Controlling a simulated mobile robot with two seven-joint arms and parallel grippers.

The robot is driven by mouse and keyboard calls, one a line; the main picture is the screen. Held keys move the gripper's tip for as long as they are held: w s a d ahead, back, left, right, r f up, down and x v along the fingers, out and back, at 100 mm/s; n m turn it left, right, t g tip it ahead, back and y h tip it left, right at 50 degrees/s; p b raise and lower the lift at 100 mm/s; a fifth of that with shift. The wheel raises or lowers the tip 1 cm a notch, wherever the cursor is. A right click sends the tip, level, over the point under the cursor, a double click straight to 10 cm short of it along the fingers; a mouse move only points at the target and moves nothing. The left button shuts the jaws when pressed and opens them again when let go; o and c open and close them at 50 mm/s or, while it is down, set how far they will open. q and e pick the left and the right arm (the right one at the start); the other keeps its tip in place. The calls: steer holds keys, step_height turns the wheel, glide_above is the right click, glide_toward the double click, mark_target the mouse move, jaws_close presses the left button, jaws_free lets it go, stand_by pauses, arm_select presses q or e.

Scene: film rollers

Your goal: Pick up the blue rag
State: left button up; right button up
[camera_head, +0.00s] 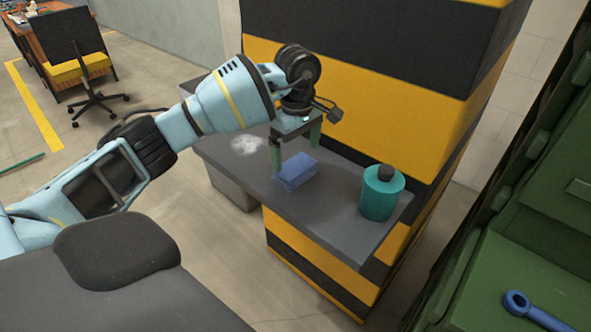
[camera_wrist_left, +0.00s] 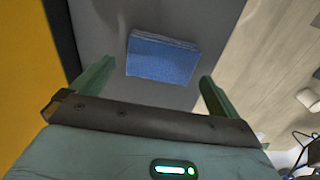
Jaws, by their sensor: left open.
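The blue rag (camera_head: 296,171) is a small folded block lying on the dark grey shelf (camera_head: 335,222) in the head view. It also shows in the left wrist view (camera_wrist_left: 162,59), ahead of the fingers and between their lines. My left gripper (camera_head: 296,157) is open, with its fingers pointing down just above and around the rag's far side. In the left wrist view the open left gripper (camera_wrist_left: 152,82) has nothing between its fingers. Whether a finger touches the rag I cannot tell. My right gripper is not in view.
A teal bottle with a dark cap (camera_head: 381,193) stands on the shelf right of the rag. A yellow and black striped pillar (camera_head: 380,90) rises behind the shelf. A whitish patch (camera_head: 247,145) lies left of the gripper. Green furniture with a blue wrench (camera_head: 535,313) is at right.

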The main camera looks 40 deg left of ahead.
mark_target(295, 165)
arm_select(q)
steer(key=shift+s+a+f, duration=0.1)
steer(key=shift+f, duration=1.15)
steer(key=shift+s+a+f, duration=0.1)
steer(key=shift+f, duration=1.15)
steer(key=c, duration=0.7)
